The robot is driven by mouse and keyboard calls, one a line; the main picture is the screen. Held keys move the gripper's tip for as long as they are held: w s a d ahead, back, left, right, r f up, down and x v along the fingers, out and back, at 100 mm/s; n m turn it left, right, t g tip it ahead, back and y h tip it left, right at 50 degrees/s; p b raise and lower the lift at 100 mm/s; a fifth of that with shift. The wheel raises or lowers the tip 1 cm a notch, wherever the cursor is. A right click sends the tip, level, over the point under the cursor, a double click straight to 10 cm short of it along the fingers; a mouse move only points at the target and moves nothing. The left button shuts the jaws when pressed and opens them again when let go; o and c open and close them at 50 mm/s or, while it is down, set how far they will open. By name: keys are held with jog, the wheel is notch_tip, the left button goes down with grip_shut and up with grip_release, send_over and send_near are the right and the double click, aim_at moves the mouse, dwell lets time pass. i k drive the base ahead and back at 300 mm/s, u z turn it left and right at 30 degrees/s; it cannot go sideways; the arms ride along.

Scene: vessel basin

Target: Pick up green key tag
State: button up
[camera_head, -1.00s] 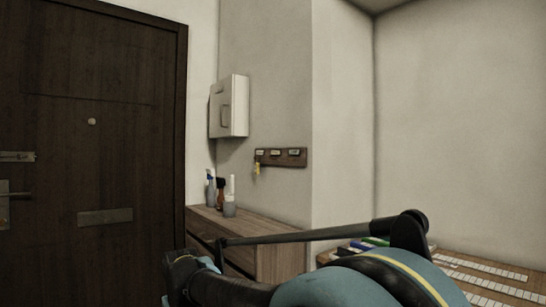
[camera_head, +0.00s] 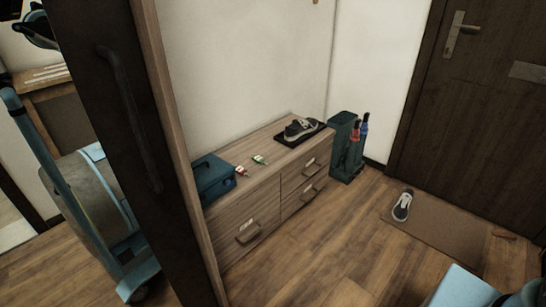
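A small green key tag (camera_head: 259,160) lies on top of a low wooden dresser (camera_head: 250,215), towards the front edge of its top. A red key tag (camera_head: 242,171) lies just to its left and a little nearer. Nothing covers the green tag. My gripper is not clearly in view, so I see no contact with either tag.
A teal box (camera_head: 212,178) stands left of the tags, and a shoe (camera_head: 300,128) on a dark tray sits to the right. A dark door panel (camera_head: 120,130) blocks the near left. The floor before the dresser is clear.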

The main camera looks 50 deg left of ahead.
aim_at(259, 159)
jog(key=k, duration=1)
jog(key=u, duration=1.05)
jog(key=i, duration=1.6)
jog(key=u, duration=0.1)
